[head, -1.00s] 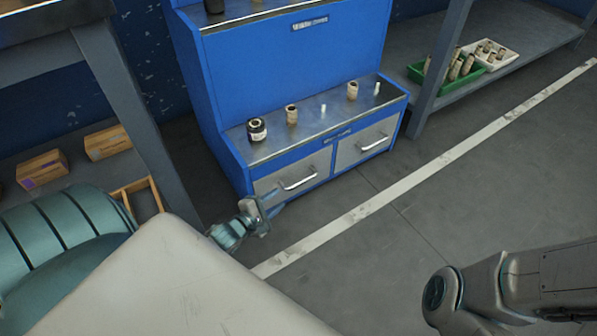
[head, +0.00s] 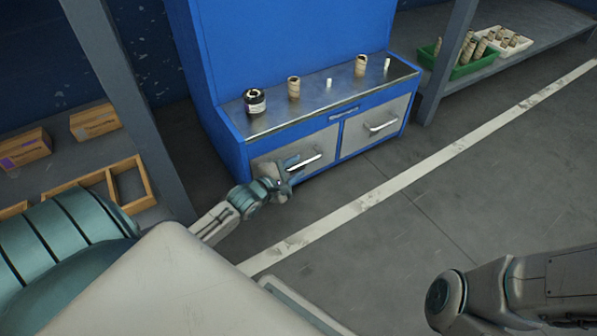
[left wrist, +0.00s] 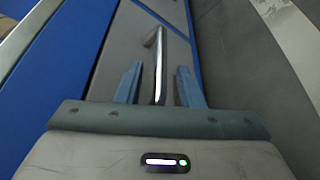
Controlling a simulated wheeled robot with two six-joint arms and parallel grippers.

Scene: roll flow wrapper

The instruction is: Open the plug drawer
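The blue cabinet has two grey-fronted drawers side by side. The left drawer (head: 267,165) and the right drawer (head: 362,135) both look shut, and I cannot read which one is the plug drawer. My left gripper (head: 290,164) is at the left drawer's bar handle (head: 305,162) and partly covers it. In the left wrist view my left gripper (left wrist: 159,86) is open, with the handle (left wrist: 160,65) between its two blue fingers and a gap on each side. The right drawer has its own handle (head: 381,126). My right gripper is not in view.
On the cabinet's metal top (head: 310,110) stand a dark jar (head: 254,101), two tan rolls and two small white pieces. A shelf at the left holds boxes (head: 95,121) and a wooden tray (head: 130,185). The floor before the drawers is clear.

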